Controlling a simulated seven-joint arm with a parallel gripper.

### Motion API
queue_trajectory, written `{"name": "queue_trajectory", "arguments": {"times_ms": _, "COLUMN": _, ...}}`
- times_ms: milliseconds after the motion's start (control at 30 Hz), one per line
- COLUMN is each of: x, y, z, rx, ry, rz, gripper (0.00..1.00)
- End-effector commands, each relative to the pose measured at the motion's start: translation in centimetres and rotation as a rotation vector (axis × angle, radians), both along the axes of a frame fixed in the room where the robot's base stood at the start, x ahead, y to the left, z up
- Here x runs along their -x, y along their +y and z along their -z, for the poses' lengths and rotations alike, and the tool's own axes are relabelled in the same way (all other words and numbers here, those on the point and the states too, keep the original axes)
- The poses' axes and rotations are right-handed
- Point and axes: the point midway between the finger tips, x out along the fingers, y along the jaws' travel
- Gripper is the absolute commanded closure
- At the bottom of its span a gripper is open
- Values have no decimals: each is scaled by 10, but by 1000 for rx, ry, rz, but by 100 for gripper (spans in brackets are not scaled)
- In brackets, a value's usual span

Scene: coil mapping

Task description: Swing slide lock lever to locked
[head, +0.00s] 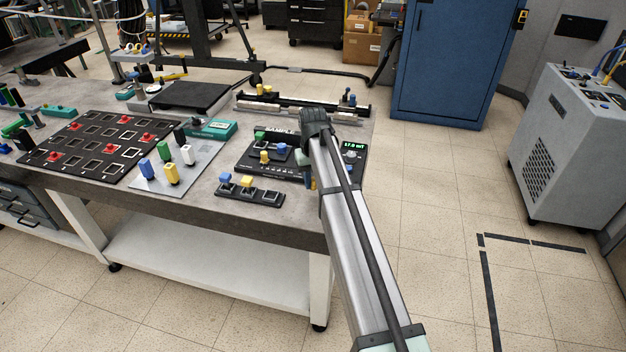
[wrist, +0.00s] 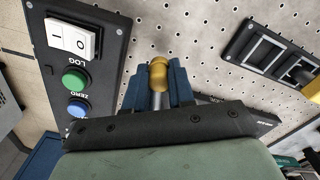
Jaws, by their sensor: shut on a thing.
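In the wrist view the two blue fingers of my gripper (wrist: 158,88) are closed on either side of a lever with a rounded gold knob (wrist: 158,72). A short metal stem shows below the knob, between the fingers. The lever's base and pivot are hidden by the gripper body, so I cannot tell its angle or whether it is at locked. In the head view my arm reaches over the right end of the bench, beside a black instrument box (head: 270,167) with a green readout. The arm hides most of the gripper and the lever there.
A black panel (wrist: 104,50) with a white rocker switch, green button and blue button lies left of the fingers. A black frame (wrist: 268,52) lies to the right. A long slide rail (head: 290,108) is behind the instrument box. A tray with blue and yellow blocks (head: 250,195) sits in front.

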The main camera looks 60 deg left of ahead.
Motion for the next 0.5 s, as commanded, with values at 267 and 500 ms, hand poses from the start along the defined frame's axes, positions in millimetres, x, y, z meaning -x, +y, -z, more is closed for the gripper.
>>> {"name": "queue_trajectory", "arguments": {"times_ms": 267, "x": 0, "y": 0, "z": 0, "rx": 0, "ry": 0, "rz": 2, "gripper": 100}}
{"name": "queue_trajectory", "arguments": {"times_ms": 500, "x": 4, "y": 3, "z": 0, "rx": 1, "ry": 0, "rz": 51, "gripper": 100}}
